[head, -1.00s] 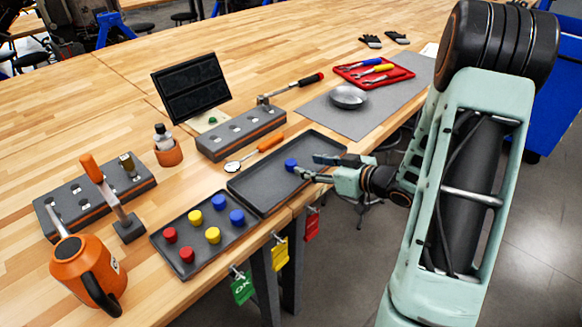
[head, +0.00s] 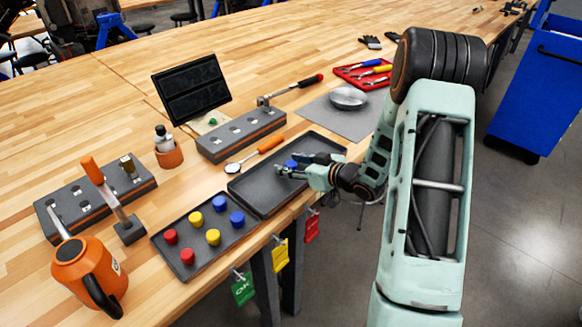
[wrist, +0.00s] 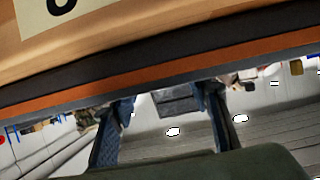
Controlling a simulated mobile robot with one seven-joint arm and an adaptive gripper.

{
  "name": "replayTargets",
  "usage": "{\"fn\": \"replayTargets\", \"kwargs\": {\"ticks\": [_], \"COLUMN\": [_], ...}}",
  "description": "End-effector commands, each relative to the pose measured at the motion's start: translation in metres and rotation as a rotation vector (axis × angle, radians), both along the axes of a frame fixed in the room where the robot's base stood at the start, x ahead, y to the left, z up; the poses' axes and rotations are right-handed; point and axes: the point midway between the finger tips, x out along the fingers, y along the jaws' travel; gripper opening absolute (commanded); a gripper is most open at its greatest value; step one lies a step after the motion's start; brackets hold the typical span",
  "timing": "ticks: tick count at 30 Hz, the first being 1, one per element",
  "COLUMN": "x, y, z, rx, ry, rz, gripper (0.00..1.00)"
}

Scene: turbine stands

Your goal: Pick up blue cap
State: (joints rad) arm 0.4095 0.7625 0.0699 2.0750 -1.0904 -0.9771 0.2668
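A blue cap (head: 291,163) sits in the dark grey tray (head: 250,190) at the middle of the bench. My gripper (head: 296,165) is low over that tray, with its fingers apart around or just over the cap, which they partly hide. Contact cannot be told. The wrist view shows both fingers of my gripper (wrist: 165,108) spread apart; I make out no cap there. Two more blue caps, one behind (head: 220,202) and one in front (head: 237,217), stand in the nearer tray (head: 208,253).
Yellow caps (head: 213,236) and red caps (head: 171,236) share the nearer tray. A grey block with holes (head: 240,135) and an orange-handled tool (head: 256,150) lie behind the trays. An orange mug (head: 80,268) stands at front left. A metal dish (head: 348,98) is behind my gripper.

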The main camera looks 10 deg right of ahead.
Motion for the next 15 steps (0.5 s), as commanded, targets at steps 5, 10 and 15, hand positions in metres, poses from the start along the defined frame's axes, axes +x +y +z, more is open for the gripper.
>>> {"fn": "replayTargets", "kwargs": {"ticks": [5, 10, 15], "x": [-0.0003, -0.0003, -0.0003], "y": [-0.0001, -0.0001, -0.0001], "z": [0.0, 0.0001, 0.0002], "rx": [0.0, 0.0, 0.0], "ry": [0.0, 0.0, 0.0], "rz": [0.0, 0.0, 0.0], "gripper": [0.23, 0.11, 0.1]}}
